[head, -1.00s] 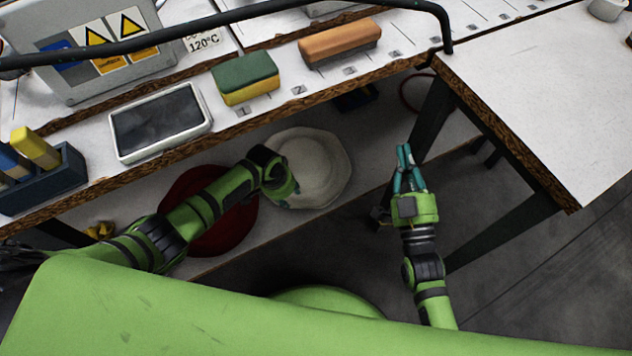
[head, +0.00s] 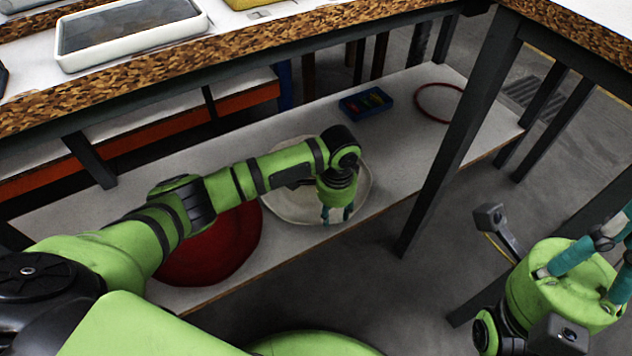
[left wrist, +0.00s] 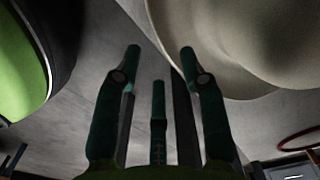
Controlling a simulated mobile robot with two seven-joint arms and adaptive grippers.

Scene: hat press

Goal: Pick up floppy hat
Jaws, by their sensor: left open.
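A cream wide-brimmed hat (head: 283,204) lies on the low white shelf under the workbench, partly hidden by my left arm. It fills the upper right of the left wrist view (left wrist: 275,45). A dark red round hat-like item (head: 215,250) lies left of it, partly behind the same arm. My left gripper (head: 337,214) points down at the cream hat's near right edge. In the left wrist view its fingers (left wrist: 160,52) are apart and empty, with the brim beside the right-hand finger; contact cannot be told. My right gripper (head: 608,238) is at the lower right, its fingertips cut off or overlapping.
The shelf (head: 400,140) also holds a blue tray (head: 366,103) with small coloured items and a red ring (head: 438,102). A dark table leg (head: 445,165) stands right of the hat. The bench top's edge (head: 230,55) overhangs the shelf. Shelf space right of the hat is clear.

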